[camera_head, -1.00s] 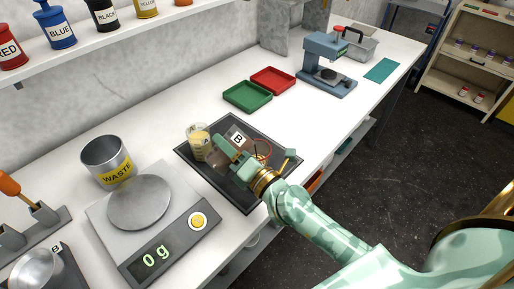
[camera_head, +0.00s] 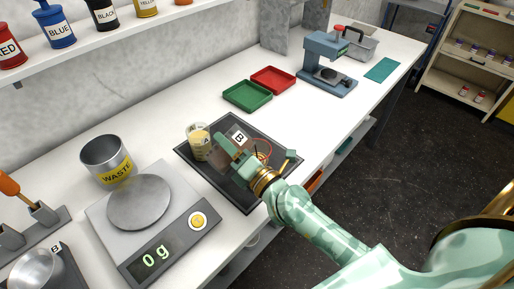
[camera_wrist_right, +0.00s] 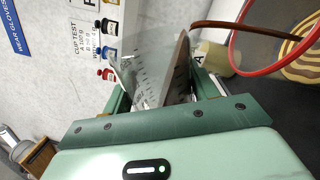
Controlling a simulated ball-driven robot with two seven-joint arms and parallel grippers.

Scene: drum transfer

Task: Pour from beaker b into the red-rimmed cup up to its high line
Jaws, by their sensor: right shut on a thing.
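My right gripper (camera_head: 229,150) is shut on beaker b (camera_wrist_right: 155,75), a clear graduated glass. The beaker is tilted, with brown liquid along one side in the right wrist view. A brown stream runs from it to the red-rimmed cup (camera_wrist_right: 238,45). Inside the cup I see pale and brown swirls. In the head view the cup (camera_head: 264,147) is largely hidden behind my gripper, and I cannot make out its high line. My left gripper is not in view.
Beaker A (camera_head: 198,143), with cream contents, stands close left of my gripper on the dark tray (camera_head: 239,200). A scale (camera_head: 160,255) reading 0 g and a waste can (camera_head: 107,160) are to the left. Green (camera_head: 247,96) and red (camera_head: 273,80) trays lie behind.

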